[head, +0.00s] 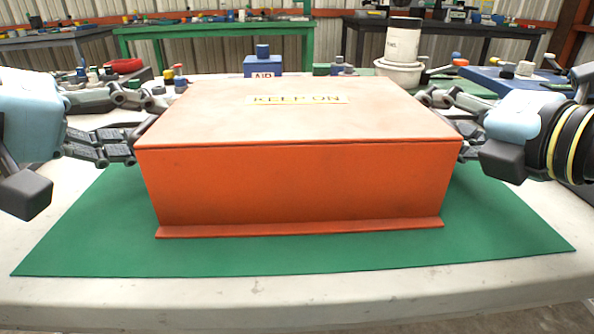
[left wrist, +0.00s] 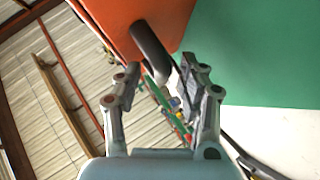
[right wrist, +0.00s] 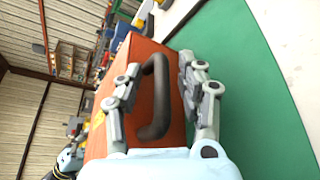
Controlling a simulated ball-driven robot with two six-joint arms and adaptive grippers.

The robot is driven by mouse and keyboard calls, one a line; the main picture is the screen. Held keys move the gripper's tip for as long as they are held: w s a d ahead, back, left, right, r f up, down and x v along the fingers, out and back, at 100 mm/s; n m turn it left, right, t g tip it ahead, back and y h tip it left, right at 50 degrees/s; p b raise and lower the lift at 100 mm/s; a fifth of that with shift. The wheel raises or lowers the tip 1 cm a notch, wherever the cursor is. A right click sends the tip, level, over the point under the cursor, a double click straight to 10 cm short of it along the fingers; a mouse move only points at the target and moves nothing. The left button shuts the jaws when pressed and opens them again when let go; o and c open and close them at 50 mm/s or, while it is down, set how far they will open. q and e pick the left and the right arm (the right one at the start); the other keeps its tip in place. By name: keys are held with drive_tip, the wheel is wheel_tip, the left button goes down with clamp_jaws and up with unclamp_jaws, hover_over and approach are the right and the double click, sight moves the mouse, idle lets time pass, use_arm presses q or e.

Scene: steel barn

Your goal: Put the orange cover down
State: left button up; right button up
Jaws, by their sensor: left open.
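The orange cover (head: 300,185) is a large box shape with a pale top marked KEEP ON and a flange along its lower front edge. It sits level over the green mat (head: 90,255), apparently resting on it. My left gripper (head: 128,148) is at the cover's left side, open; in the left wrist view a dark handle (left wrist: 150,50) lies just beyond and between its fingers. My right gripper (head: 440,120) is at the right side, fingers apart; in the right wrist view the other handle (right wrist: 158,100) lies between them. Whatever is under the cover is hidden.
The white table (head: 300,300) has free room in front of the mat. Behind the cover stand a blue AID box (head: 263,66), a white cylindrical device (head: 402,45) and a blue tray (head: 520,80) at right. Cluttered benches line the back wall.

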use_arm(q)
drive_tip(key=o, duration=0.7)
drive_tip(key=shift+c, duration=0.2)
drive_tip(key=shift+a, duration=3.5)
use_arm(e)
drive_tip(key=o, duration=0.8)
drive_tip(key=shift+d, duration=0.1)
drive_tip(key=shift+d, duration=3.4)
